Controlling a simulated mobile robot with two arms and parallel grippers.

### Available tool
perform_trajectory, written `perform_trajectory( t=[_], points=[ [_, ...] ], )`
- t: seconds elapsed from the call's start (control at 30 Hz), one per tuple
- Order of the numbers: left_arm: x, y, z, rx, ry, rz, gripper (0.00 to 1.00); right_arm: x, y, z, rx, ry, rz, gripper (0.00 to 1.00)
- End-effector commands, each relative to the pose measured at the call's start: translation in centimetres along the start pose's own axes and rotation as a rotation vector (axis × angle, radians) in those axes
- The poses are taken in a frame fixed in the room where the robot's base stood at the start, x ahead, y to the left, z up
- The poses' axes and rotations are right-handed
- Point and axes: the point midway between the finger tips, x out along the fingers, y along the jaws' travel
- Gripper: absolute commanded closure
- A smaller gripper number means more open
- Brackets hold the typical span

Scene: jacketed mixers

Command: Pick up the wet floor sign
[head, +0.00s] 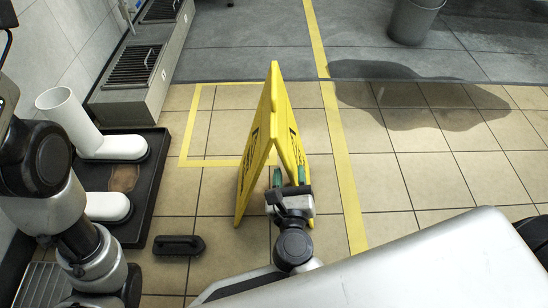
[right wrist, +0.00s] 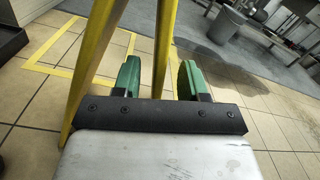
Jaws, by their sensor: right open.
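The yellow wet floor sign (head: 256,150) stands upright on the tiles as an open A-frame, its two panels meeting at the top and spread at the bottom. My right gripper (head: 289,176) is at the near side of the sign, low down by the right panel. Its two green fingers are apart. In the right wrist view, one yellow panel edge (right wrist: 163,45) rises between the open fingers (right wrist: 160,80), and the other panel (right wrist: 95,60) passes left of them. I cannot tell whether a finger touches the sign. My left arm shows at the left, but its gripper does not.
White boots (head: 110,147) stand in a black tray (head: 152,172) at left, with a black brush (head: 179,245) nearby. A dark wet patch (head: 420,97) and a grey bucket (head: 413,20) are beyond, right. Yellow floor tape (head: 337,140) runs beside the sign. The tiles at right are clear.

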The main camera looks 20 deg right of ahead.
Motion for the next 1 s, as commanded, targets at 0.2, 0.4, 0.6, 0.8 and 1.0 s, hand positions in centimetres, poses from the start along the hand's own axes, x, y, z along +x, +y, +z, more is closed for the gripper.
perform_trajectory(
  t=[0.2, 0.4, 0.6, 0.8, 1.0],
  points=[
    [0.5, 0.3, -1.0, 0.005, 0.038, 0.014, 0.57, 3.4, 0.1, -0.2, 0.0, -0.003, -0.001, 0.57],
    [0.7, 0.3, -1.1, 0.006, 0.044, 0.017, 0.57, 4.3, 0.1, -0.1, 0.0, -0.001, 0.001, 0.57],
    [0.8, 0.3, -1.1, 0.006, 0.043, 0.017, 0.57, 4.2, 0.1, -0.1, -0.001, -0.001, 0.001, 0.67],
    [0.8, 0.3, -1.1, 0.006, 0.043, 0.017, 0.57, 4.2, 0.1, -0.1, -0.001, -0.001, 0.001, 0.97],
    [0.7, 0.4, -1.1, 0.006, 0.043, 0.017, 0.57, 4.2, 0.1, -0.1, -0.001, -0.001, 0.001, 1.0]
  ],
)
